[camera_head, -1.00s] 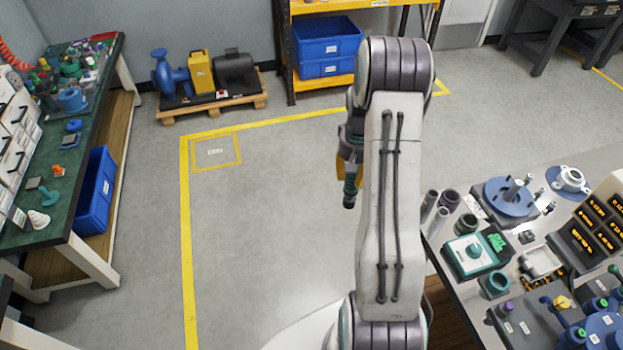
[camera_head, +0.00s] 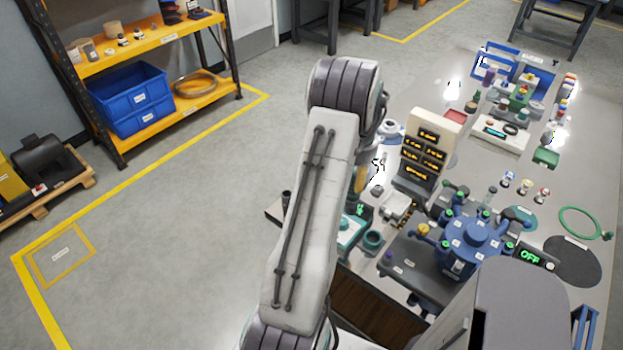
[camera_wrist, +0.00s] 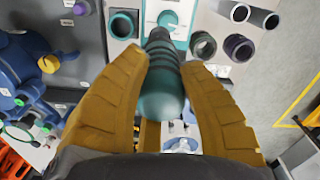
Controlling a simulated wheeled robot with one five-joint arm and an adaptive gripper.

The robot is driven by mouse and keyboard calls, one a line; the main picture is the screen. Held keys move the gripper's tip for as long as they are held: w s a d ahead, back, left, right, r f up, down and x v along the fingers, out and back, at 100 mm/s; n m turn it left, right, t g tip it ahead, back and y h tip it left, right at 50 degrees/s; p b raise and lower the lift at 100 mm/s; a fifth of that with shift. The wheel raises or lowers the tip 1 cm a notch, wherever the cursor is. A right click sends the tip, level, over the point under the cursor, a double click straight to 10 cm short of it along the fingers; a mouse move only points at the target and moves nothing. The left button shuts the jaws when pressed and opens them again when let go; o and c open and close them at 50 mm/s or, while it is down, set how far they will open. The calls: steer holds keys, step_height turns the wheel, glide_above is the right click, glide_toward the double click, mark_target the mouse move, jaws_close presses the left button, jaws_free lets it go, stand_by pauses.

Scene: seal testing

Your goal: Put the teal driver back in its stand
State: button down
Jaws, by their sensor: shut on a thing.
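The teal driver (camera_wrist: 162,92) is held between the yellow fingers of my gripper (camera_wrist: 160,65) in the wrist view. Its thick, ribbed handle points toward the camera, and its far end is hidden behind the handle. In the head view, my arm hides the driver and most of my gripper; a strip of yellow finger (camera_head: 361,178) shows right of the arm, over the bench. A dark teal open cup (camera_wrist: 123,24) lies beyond the fingers at upper left; it also shows in the head view (camera_head: 373,242). I cannot tell which holder is the driver's stand.
The bench (camera_head: 405,335) is crowded: a blue test fixture (camera_head: 470,240), a panel with orange displays (camera_head: 424,152) and a teal-topped device (camera_head: 350,230). The floor (camera_head: 190,190) at left is clear.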

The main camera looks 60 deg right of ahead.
steer(key=s+r+n, duration=0.2)
steer(key=s+r, duration=0.2)
steer(key=s, duration=0.4)
step_height(320, 180, down, 12)
steer(key=b, duration=0.5)
steer(key=shift+s+a+r, duration=0.15)
steer(key=shift+a, duration=0.25)
steer(key=shift+b, duration=0.4)
stand_by(0.8)
steer(key=shift+f+b, duration=0.3)
steer(key=shift+f, duration=0.2)
steer(key=shift+f+b, duration=0.8)
steer(key=shift+f, duration=0.05)
stand_by(1.7)
steer(key=c, duration=0.8)
jaws_free()
steer(key=shift+c, duration=0.2)
